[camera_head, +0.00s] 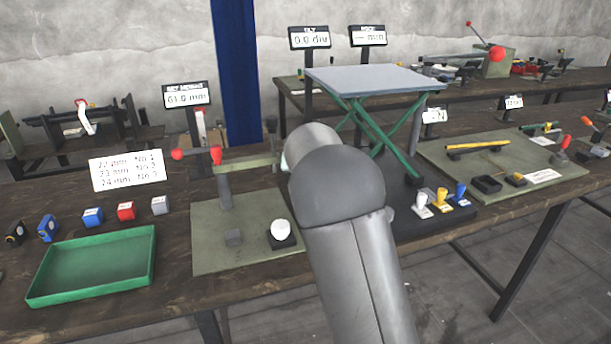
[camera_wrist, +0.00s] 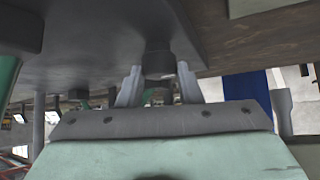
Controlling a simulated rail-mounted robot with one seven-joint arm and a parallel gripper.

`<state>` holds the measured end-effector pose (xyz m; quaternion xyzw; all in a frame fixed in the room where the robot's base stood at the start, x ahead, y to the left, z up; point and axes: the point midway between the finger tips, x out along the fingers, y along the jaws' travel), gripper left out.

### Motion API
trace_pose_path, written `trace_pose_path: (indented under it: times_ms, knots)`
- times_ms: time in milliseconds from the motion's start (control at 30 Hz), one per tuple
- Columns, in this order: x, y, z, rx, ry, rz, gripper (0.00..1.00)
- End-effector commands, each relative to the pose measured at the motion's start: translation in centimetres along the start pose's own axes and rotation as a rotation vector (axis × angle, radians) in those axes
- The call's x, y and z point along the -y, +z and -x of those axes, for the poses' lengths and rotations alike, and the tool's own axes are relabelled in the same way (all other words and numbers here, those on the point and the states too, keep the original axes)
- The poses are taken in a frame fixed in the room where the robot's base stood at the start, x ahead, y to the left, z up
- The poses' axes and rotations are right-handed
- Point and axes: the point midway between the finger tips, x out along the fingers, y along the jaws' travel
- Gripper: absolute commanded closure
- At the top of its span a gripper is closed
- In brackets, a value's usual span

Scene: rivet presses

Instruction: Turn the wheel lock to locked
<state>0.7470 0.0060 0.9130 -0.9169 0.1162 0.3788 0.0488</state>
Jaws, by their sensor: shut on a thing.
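My gripper (camera_wrist: 159,90) shows in the wrist view with its two pale fingers on either side of a dark knob (camera_wrist: 158,64) on a dark plate. The fingers are shut on this knob. I cannot tell for sure that it is the wheel lock, nor read its setting. In the head view my arm covers the gripper and the knob. Behind my arm stands a lift table with a pale flat top (camera_head: 370,78) and green crossed legs (camera_head: 385,140) on a dark base (camera_head: 405,222).
White (camera_head: 422,202), yellow (camera_head: 442,197) and blue (camera_head: 461,193) handles stand on the base's front. Another mat (camera_head: 535,165) with tools lies right.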

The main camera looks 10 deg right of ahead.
Motion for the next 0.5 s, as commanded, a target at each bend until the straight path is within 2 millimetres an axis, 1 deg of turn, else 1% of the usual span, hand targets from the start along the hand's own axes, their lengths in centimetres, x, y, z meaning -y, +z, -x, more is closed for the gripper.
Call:
trace_pose_path:
  times_ms: [400,433,467,500]
  knots:
    - [0.04,0.17,-0.09,0.004,0.004,-0.003,0.91]
    - [0.04,0.18,-0.09,0.004,0.004,-0.003,0.6]
    - [0.04,0.18,-0.09,0.004,0.004,-0.003,0.51]
    - [0.04,0.17,-0.09,0.004,0.004,-0.003,0.46]
